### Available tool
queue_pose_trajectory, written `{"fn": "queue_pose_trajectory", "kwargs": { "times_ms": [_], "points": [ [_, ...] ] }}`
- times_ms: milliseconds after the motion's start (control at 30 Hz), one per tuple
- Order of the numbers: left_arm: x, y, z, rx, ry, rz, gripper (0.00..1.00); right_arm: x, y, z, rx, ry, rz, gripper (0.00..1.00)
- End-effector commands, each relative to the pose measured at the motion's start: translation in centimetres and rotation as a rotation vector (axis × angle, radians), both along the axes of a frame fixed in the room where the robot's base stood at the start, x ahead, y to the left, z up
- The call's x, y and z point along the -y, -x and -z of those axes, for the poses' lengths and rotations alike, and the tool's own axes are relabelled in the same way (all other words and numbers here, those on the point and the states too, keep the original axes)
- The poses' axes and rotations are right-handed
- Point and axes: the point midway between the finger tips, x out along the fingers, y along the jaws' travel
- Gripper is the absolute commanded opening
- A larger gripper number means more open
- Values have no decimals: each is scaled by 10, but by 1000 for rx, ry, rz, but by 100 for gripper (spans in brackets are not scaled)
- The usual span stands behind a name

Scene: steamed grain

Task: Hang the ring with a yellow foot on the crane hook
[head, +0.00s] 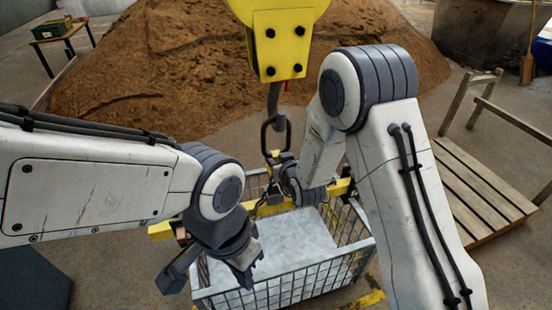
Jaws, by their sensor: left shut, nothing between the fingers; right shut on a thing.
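The yellow crane block (280,45) hangs at the top middle, with its grey hook (274,98) below. A dark oval ring (264,138) stands upright at the hook's lower end, its yellow foot (274,154) at the bottom. Ring and hook overlap in the picture; I cannot tell whether the hook passes through the ring. My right gripper (276,160) is shut on the ring near its foot, its fingers partly hidden by the wrist. My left gripper (243,276) is shut and empty, pointing down over the left side of the wire basket.
The wire basket (310,284) holds a pale block (290,240), and a yellow beam (338,188) crosses above it. A large brown grain heap (150,70) lies behind. A wooden slatted platform (475,190) stands at right, a small table (62,38) at far left.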

Motion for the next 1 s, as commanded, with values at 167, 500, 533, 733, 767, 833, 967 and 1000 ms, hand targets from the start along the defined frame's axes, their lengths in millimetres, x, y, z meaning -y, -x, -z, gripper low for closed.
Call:
{"fn": "queue_pose_trajectory", "kwargs": {
  "times_ms": [167, 500, 533, 733, 767, 833, 967, 1000],
  "points": [
    [0, 0, 0, 0, 0, 0, 0, -1, -2, -4, 10, -3, 0, 0],
    [0, 0, 0, 0, 0, 0, 0, 0, -1, -3, 7, -2, 0, 72],
    [0, 0, 0, 0, 0, 0, 0, 0, -1, -2, 7, -2, 0, 72],
    [0, 0, 0, 0, 0, 0, 0, 1, 2, 2, -7, 2, 0, 72],
    [0, 0, 0, 0, 0, 0, 0, 1, 2, 1, -6, 2, 0, 72],
    [0, 0, -2, 0, 0, 0, 0, 2, 7, -1, -6, 2, 0, 72],
    [0, 0, -6, 0, 0, 0, 0, 8, 23, -11, -4, 1, 0, 72],
    [0, 0, -7, 0, 0, 0, 0, 10, 30, -15, -2, 1, 0, 72]
  ]
}}
